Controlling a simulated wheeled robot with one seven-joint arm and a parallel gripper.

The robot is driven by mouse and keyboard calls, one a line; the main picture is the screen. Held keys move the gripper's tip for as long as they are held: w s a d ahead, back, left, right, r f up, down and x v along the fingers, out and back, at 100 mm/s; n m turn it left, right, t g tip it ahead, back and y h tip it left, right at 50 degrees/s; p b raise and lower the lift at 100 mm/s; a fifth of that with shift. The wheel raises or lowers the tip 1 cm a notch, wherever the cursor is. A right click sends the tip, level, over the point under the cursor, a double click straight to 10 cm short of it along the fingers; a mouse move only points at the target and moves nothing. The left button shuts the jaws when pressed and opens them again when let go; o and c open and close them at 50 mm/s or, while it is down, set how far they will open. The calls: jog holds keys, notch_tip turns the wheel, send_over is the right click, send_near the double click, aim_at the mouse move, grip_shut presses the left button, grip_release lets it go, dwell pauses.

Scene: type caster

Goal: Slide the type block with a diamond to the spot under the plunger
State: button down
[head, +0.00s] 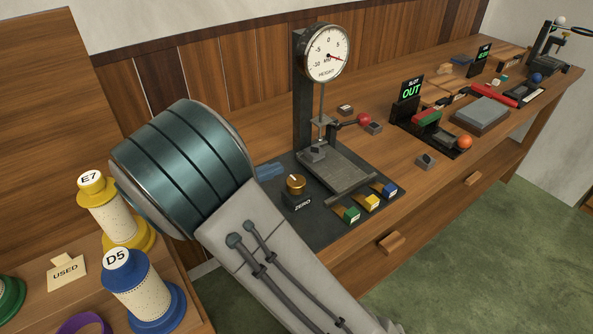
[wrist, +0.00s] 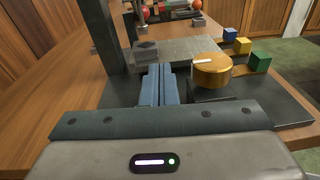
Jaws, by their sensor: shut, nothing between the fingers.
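The dial gauge stand (head: 304,95) has a plunger rod (head: 321,103) hanging over a grey metal stage (head: 345,178). Other grey type blocks lie on the bench: one behind the stand (head: 345,110), one by the red ball (head: 373,128) and one at the front (head: 426,161). I cannot tell which bears the diamond. My gripper (wrist: 159,70) is shut and empty, its blue fingers low beside the stage.
A brass zero knob (wrist: 211,70) stands close right of my fingers. Green (head: 347,214), yellow (head: 372,202) and blue (head: 390,190) cubes line the base plate's front. The stand's column (wrist: 98,35) rises at left. A slot device (head: 428,118) stands farther right.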

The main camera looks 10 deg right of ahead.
aim_at(307, 152)
jog(key=shift+w+a+f+n+t+b, duration=0.3)
jog(key=shift+w+a+f+t+b, duration=0.15)
jog(key=shift+f, duration=0.2)
jog(key=shift+w+a+f+n+t+b, duration=0.35)
jog(key=shift+w+a+f, duration=0.1)
jog(key=shift+f, duration=0.15)
jog(key=x, duration=1)
jog(key=shift+s+d+r, duration=0.1)
jog(key=shift+d+r, duration=0.05)
jog(key=shift+r, duration=0.05)
jog(key=shift+r, duration=0.1)
